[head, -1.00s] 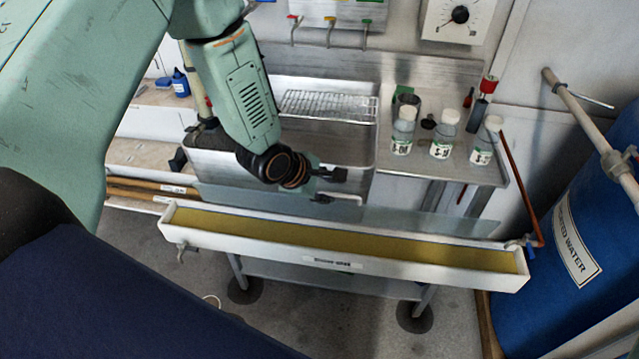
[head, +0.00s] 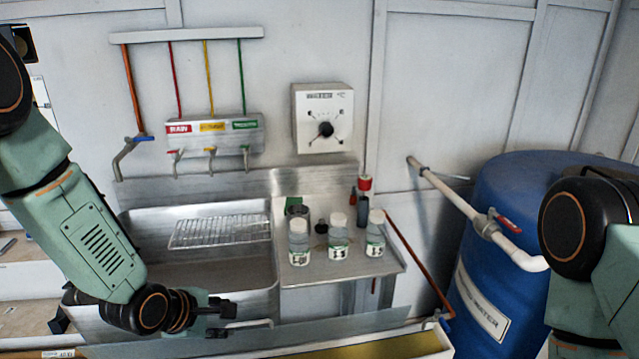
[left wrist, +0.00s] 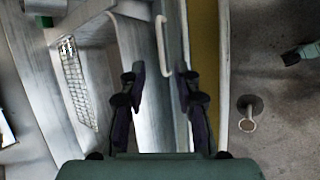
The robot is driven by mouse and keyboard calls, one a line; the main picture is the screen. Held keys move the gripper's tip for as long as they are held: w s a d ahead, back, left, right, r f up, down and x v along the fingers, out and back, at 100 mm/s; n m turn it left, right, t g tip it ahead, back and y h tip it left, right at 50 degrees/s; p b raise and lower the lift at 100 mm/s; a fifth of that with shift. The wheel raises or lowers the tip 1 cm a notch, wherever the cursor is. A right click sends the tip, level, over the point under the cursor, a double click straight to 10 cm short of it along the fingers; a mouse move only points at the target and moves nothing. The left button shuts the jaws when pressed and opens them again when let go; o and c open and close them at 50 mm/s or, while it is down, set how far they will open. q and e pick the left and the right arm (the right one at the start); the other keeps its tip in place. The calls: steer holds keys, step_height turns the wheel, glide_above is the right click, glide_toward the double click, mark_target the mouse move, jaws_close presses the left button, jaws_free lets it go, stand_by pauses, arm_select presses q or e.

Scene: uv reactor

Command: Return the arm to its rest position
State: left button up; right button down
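My left arm comes in from the left in the head view. Its gripper (head: 222,318) is in front of the steel sink (head: 150,220), near the sink's front handle. In the left wrist view the two dark fingers of the left gripper (left wrist: 160,85) are spread apart with nothing between them. The metal handle bar lies just beyond them. Part of my right arm shows at the right edge of the head view. Its gripper is outside the picture.
A wire rack (head: 220,232) lies over the sink. Three capped bottles (head: 338,240) stand on the side counter. A white trough (head: 440,338) with yellow content runs along the front. A blue water barrel (head: 500,200) with a pipe stands right. Wall taps (head: 210,155) hang behind.

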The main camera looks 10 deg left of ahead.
arm_select(q)
steer(key=s+f+m+g+y+b, duration=0.1)
steer(key=s+f+m+g+b, duration=0.1)
steer(key=s+f+m, duration=0.4)
steer(key=s+f+m+g+y+b, duration=0.1)
steer(key=s+f+m, duration=0.5)
steer(key=s, duration=0.9)
steer(key=s+f+m+g+b, duration=0.4)
steer(key=s+f+m+b, duration=0.1)
steer(key=s+f, duration=0.5)
steer(key=shift+s+d+f+m+y+b, duration=0.2)
steer(key=shift+s+d+m+y+b, duration=0.15)
steer(key=shift+s+m, duration=0.35)
steer(key=shift+s, duration=0.15)
